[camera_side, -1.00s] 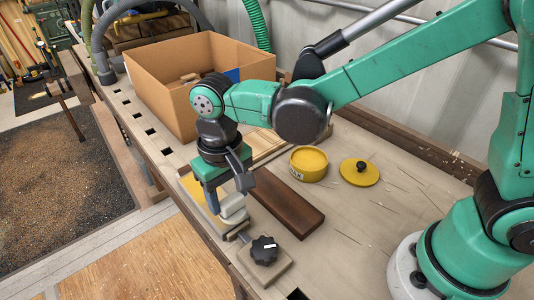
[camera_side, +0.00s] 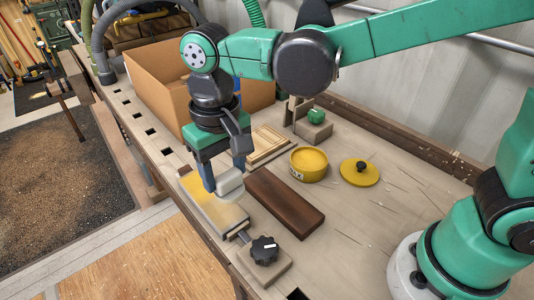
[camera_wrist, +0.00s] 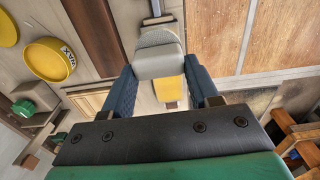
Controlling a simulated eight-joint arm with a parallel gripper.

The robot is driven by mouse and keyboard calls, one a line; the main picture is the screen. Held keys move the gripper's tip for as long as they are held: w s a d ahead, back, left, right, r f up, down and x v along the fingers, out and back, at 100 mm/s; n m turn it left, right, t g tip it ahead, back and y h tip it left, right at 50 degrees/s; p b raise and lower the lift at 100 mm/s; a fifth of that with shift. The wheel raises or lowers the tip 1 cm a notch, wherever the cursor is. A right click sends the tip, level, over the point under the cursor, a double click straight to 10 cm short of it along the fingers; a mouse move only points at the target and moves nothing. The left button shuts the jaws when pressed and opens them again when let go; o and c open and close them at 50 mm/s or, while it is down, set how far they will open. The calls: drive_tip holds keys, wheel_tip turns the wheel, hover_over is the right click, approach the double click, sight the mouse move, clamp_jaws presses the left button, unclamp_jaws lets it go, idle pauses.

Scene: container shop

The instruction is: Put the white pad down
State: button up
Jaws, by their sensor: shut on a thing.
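My gripper (camera_side: 223,172) is shut on the white pad (camera_side: 231,182), a small pale block with rounded edges. In the wrist view the white pad (camera_wrist: 158,54) sits between the two blue fingers. The pad is above a pale board with a yellow-coated part (camera_side: 214,206), lying at the bench's near edge. Part of that yellow surface (camera_wrist: 168,89) shows beneath the pad in the wrist view. The pad looks raised off the board, but the exact gap is hard to judge.
A dark brown plank (camera_side: 285,202) lies right of the board. An open yellow tin (camera_side: 308,165) and its lid (camera_side: 359,172) stand further right. A black clamp knob (camera_side: 264,250) is at the near end. A cardboard box (camera_side: 160,95) and green-topped wooden block (camera_side: 315,127) are behind.

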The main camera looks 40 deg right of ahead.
drive_tip(key=s+d+r, duration=0.5)
drive_tip(key=d, duration=0.4)
drive_tip(key=s+d+r, duration=0.5)
drive_tip(key=d, duration=0.4)
drive_tip(key=f, duration=2)
drive_tip(key=shift+d, duration=0.2)
drive_tip(key=shift+w, duration=0.1)
drive_tip(key=o, duration=1.1)
drive_tip(key=shift+f, duration=0.1)
